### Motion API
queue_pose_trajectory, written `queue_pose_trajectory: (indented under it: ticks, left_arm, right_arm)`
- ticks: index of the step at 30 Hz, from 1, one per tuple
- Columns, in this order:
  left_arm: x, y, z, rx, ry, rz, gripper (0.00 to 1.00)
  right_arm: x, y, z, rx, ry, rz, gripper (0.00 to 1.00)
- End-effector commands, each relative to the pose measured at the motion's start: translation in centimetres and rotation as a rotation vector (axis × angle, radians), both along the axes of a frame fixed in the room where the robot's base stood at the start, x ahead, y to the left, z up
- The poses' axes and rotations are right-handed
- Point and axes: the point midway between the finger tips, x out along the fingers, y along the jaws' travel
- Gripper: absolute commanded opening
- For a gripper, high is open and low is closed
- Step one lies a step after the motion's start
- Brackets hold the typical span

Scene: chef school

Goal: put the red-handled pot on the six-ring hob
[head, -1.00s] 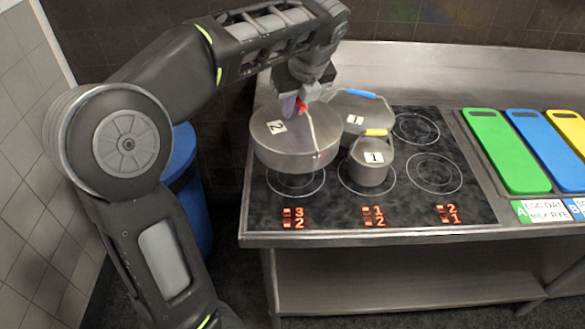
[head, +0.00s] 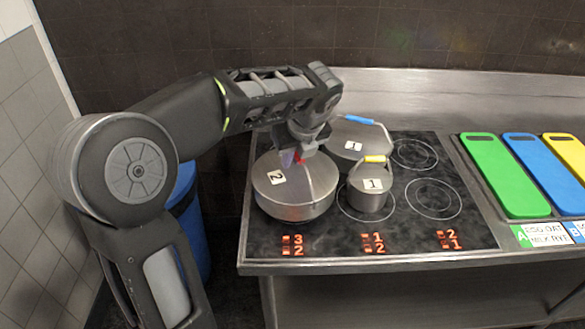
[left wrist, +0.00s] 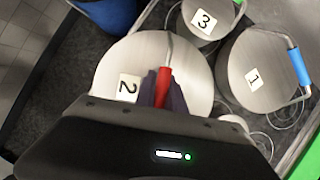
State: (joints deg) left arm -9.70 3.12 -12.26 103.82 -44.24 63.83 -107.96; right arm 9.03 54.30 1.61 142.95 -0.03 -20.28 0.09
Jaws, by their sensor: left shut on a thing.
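The red-handled pot (head: 297,192), a wide steel pot with a "2" label on its lid, is over the front-left ring of the black six-ring hob (head: 402,221). It looks level and at or very near the glass; I cannot tell whether it touches. My left gripper (head: 301,158) is above the lid, shut on the red handle. The left wrist view shows the red handle (left wrist: 163,87) between the fingers over the lid. The pot hides the front-left ring. My right gripper is not in view.
A small yellow-handled pot (head: 369,187) stands close to the right, on the front-middle ring. A larger blue-handled pot (head: 352,140) is behind. The right-hand rings are bare. Green (head: 502,175), blue and yellow boards lie right of the hob. A blue bin (head: 190,225) stands left.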

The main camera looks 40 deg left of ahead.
Motion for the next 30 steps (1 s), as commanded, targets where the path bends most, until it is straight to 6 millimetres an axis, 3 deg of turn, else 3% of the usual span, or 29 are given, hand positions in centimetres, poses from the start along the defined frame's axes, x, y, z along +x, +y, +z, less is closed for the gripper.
queue_pose_trajectory:
  ticks: [7,19,20,27,30]
  left_arm:
    - [0.0,0.0,-3.0,0.000,0.000,0.000,0.00]
    - [0.0,0.0,-3.5,0.000,-0.001,0.000,0.00]
    - [0.0,0.0,-3.5,0.000,0.001,0.000,0.17]
    - [0.0,0.0,-3.5,0.000,0.001,0.000,0.36]
    - [0.0,0.0,-3.5,0.000,0.001,0.000,0.36]
  right_arm:
    - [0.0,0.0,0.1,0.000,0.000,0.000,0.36]
    - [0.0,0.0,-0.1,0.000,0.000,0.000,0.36]
    - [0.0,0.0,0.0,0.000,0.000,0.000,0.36]
    - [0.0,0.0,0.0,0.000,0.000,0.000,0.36]
    - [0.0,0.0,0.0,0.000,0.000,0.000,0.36]
